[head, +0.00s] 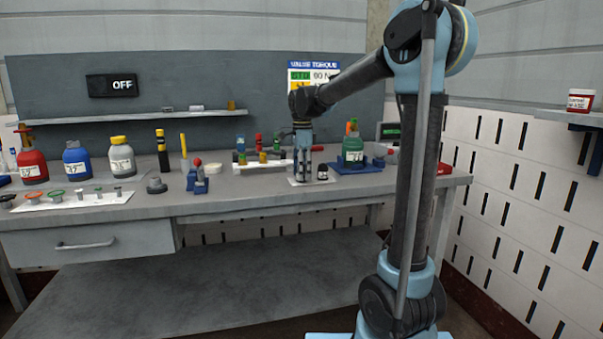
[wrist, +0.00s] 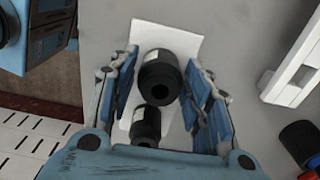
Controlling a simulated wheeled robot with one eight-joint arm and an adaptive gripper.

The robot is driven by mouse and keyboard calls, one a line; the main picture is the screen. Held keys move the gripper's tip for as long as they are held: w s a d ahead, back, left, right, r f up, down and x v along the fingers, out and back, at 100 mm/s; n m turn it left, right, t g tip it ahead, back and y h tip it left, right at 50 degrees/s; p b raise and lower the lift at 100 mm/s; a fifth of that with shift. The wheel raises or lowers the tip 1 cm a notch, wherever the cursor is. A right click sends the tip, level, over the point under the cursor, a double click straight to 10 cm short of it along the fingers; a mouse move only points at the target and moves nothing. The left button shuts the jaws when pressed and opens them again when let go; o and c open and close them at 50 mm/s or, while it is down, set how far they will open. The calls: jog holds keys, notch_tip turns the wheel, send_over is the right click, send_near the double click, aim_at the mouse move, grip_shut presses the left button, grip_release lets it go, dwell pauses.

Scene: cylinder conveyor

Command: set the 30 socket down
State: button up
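Two black sockets show in the wrist view, a larger one (wrist: 160,77) and a smaller one (wrist: 145,126) nearer the camera. No size mark is readable, so I cannot tell which is the 30. Both appear over a white sheet (wrist: 173,32). My gripper (wrist: 161,70) points down with its blue fingers spread on either side of the larger socket, a narrow gap showing at each side. In the head view my gripper (head: 303,173) is low over the white sheet (head: 299,183) on the bench, with one black socket (head: 322,173) standing just to its right.
A green bottle (head: 353,151) stands in a blue tray (head: 358,168) close right of the gripper. A white rack (head: 262,167) with coloured pieces is to its left. The bench front (head: 250,189) is mostly clear. A blue vise-like fixture (head: 197,180) stands further left.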

dwell(0.3)
notch_tip(320, 180, up, 12)
dwell(0.6)
jog(key=s+d+f+n+t, duration=0.1)
jog(key=s+d+f+n, duration=0.35)
jog(key=s+d, duration=0.3)
jog(key=s+d+f+n, duration=0.3)
jog(key=s+d+f, duration=0.3)
jog(key=s+d, duration=0.15)
jog(key=s+d+f+n, duration=0.3)
jog(key=s+f, duration=0.5)
jog(key=f, duration=0.2)
jog(key=s+d+f+n+t, duration=0.1)
jog(key=s+d+f+n, duration=0.3)
jog(key=s+f, duration=0.4)
jog(key=shift+s+f, duration=0.3)
jog(key=shift+f, duration=0.65)
jog(key=shift+n, duration=0.25)
